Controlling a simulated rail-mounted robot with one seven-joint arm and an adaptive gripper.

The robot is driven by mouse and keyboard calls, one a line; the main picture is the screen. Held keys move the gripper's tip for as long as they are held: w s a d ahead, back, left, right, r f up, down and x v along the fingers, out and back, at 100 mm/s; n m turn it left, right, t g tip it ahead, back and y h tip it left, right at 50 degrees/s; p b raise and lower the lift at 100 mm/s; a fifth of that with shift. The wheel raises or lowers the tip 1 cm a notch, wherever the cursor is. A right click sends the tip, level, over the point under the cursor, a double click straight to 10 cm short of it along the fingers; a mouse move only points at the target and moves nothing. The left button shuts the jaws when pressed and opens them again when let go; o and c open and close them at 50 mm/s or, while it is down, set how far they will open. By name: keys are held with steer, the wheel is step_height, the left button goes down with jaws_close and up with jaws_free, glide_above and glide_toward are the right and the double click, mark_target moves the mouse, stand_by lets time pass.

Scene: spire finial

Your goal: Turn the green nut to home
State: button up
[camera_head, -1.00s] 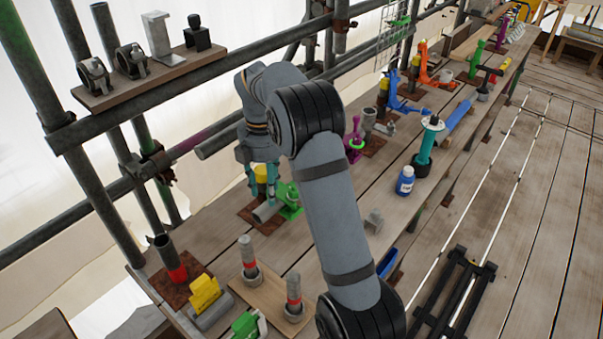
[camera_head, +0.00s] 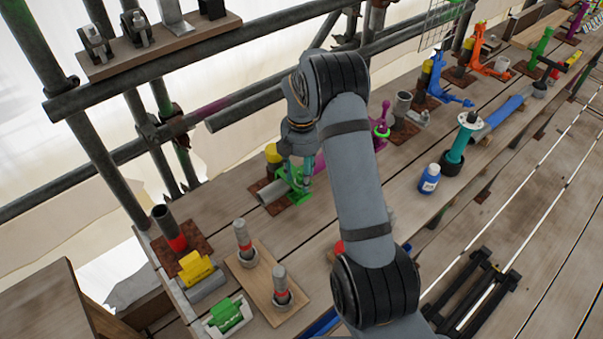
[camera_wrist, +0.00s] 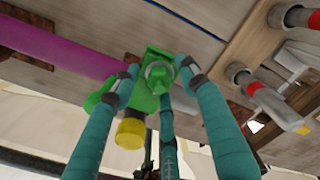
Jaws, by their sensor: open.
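The green nut (camera_wrist: 158,76) sits on a green clamp (camera_wrist: 150,60) in the wrist view, with a round boss in its middle. I cannot tell whether any tip touches the nut. In the head view my gripper (camera_head: 297,172) is over the clamp and partly hides it. The nut itself is not clear there.
A yellow cap (camera_wrist: 130,132) is close to the clamp in the wrist view, and a purple tube (camera_wrist: 65,45) runs beside it. In the head view a blue bottle (camera_head: 429,179) stands to the right. A scaffold rail (camera_head: 210,65) runs behind.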

steer(key=shift+c, duration=0.3)
jaws_close()
